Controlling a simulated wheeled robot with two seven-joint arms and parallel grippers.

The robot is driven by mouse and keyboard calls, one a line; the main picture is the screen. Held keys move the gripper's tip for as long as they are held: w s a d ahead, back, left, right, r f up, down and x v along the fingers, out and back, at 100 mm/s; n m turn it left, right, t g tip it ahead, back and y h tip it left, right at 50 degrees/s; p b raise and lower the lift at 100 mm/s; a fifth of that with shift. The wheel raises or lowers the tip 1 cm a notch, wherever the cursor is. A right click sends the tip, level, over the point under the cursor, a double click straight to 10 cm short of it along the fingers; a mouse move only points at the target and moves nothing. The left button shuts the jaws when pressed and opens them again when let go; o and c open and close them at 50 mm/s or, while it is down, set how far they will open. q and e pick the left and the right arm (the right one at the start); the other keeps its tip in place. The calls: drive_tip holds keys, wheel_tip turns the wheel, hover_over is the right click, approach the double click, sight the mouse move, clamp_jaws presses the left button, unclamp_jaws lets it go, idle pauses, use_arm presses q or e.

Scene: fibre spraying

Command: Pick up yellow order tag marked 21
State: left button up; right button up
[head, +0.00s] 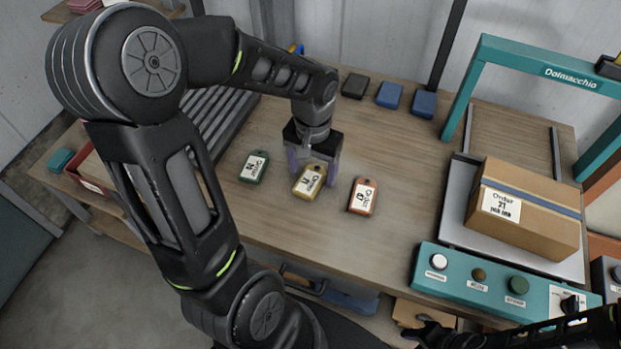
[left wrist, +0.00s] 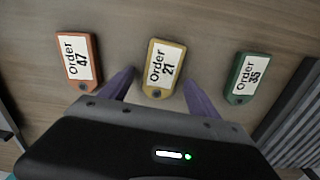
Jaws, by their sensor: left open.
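The yellow order tag marked 21 (head: 309,181) lies flat on the wooden table, between the green tag (head: 254,167) and the orange tag (head: 362,196). In the left wrist view the yellow tag (left wrist: 162,68) reads "Order 21", the orange tag (left wrist: 77,60) reads "Order 47" and the green tag (left wrist: 247,78) reads "Order 35". My left gripper (head: 312,172) points down over the yellow tag, with its purple fingers open. In the left wrist view its fingertips (left wrist: 156,84) stand to either side of the tag's lower end. I cannot tell whether they touch it. My right gripper is not clearly in view.
A cardboard box (head: 530,210) labelled Order 21 sits on the teal machine at right, behind its button panel (head: 500,285). Black and blue blocks (head: 389,95) lie at the table's back. A grey roller rack (head: 215,115) is at left. The table right of the orange tag is clear.

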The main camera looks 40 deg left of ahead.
sight(313, 176)
use_arm(q)
drive_tip(key=shift+f, duration=0.3)
idle(0.4)
drive_tip(key=c, duration=1.4)
wheel_tip(313, 176, up, 10)
drive_tip(key=shift+r, duration=0.1)
idle(0.4)
